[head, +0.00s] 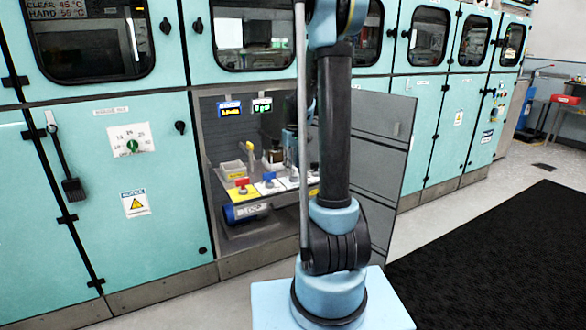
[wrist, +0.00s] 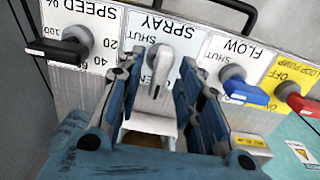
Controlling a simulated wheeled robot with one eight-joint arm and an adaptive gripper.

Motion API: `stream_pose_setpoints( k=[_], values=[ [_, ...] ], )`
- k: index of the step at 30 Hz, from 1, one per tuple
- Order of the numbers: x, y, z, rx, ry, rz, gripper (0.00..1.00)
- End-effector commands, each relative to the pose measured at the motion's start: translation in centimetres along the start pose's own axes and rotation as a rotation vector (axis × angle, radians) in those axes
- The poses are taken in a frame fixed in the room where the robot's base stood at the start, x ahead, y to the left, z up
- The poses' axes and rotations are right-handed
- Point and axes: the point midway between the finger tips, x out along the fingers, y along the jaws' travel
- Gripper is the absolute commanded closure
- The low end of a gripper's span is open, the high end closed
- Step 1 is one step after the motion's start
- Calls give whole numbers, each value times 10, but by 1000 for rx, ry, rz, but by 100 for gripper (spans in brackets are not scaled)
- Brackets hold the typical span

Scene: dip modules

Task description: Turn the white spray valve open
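The white spray valve (wrist: 158,72) has a grey-white lever on a white plate (wrist: 180,30) marked SPRAY and SHUT, seen upside down in the wrist view. My gripper (wrist: 157,88) is open, with one blue finger on each side of the lever. A gap shows between each finger and the lever, and I see no clear contact. The fingers cover part of the plate's lettering. In the head view my arm stands before the open cabinet and hides much of the spray valve's area; my gripper cannot be made out clearly there.
A black speed knob (wrist: 70,48) sits beside the spray valve at left. A blue flow valve (wrist: 240,88) and a red loop pump valve (wrist: 295,98) sit at right. The open grey cabinet door (head: 385,150) stands right of my arm. A black mat (head: 490,260) lies on the floor.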

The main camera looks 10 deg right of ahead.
Motion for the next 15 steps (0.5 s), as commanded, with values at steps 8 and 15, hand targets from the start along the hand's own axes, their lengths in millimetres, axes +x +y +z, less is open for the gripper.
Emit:
stream_pose_setpoints(
  k=[8,15],
  values=[
    [-36,0,0,0,0,0,67],
    [-77,0,0,0,-1,0,67]
  ],
)
